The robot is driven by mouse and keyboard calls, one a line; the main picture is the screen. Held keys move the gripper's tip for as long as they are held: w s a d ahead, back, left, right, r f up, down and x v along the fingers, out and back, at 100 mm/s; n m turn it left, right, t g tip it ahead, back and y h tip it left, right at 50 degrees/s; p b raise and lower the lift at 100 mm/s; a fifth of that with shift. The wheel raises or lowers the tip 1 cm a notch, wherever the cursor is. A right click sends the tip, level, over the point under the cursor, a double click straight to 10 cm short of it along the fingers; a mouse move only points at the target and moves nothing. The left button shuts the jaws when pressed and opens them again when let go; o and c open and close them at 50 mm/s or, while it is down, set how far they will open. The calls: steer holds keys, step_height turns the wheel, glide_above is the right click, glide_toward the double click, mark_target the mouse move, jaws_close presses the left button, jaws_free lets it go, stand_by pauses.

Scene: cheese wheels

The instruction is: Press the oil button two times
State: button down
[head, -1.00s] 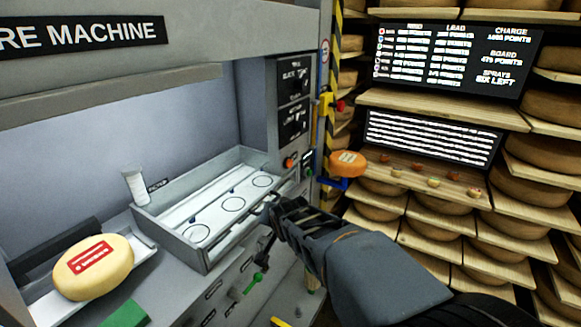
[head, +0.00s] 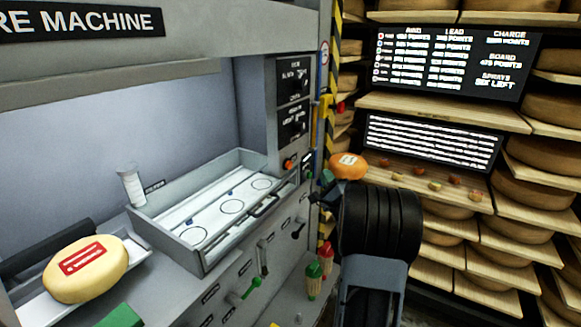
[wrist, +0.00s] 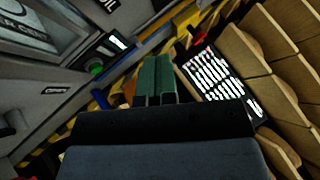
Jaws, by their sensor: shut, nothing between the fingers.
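A round green button (wrist: 95,68) sits on the grey machine panel in the wrist view, beside a small lit label. In the head view an orange-red button (head: 289,165) is on the machine's right side, next to a small dark panel (head: 307,162). In the head view my gripper (head: 326,180) is partly hidden by my own arm, near the machine's right edge.
An orange cheese (head: 347,166) stands beyond my gripper. A drawer-like tray (head: 205,262) with ringed spots is at the machine's front. A pale cheese (head: 85,268) with a red label lies at left. Bottles (head: 313,283) stand low by the machine. Shelves of cheese fill the right.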

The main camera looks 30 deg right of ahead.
mark_target(289, 165)
steer(key=w+a, duration=0.4)
steer(key=w, duration=0.4)
stand_by(0.6)
steer(key=shift+a, duration=0.15)
stand_by(1.9)
steer(key=shift+w+a+b, duration=0.15)
steer(key=shift+w+b, duration=0.15)
steer(key=shift+b, duration=0.05)
steer(key=shift+w+a+b, duration=0.2)
steer(key=shift+w+b, duration=0.1)
steer(key=shift+w, duration=0.05)
stand_by(0.7)
steer(key=shift+s+d, duration=0.1)
steer(key=shift+s, duration=0.05)
steer(key=shift+s+d+b, duration=0.3)
steer(key=shift+s+b, duration=0.1)
steer(key=shift+s, duration=0.2)
stand_by(0.3)
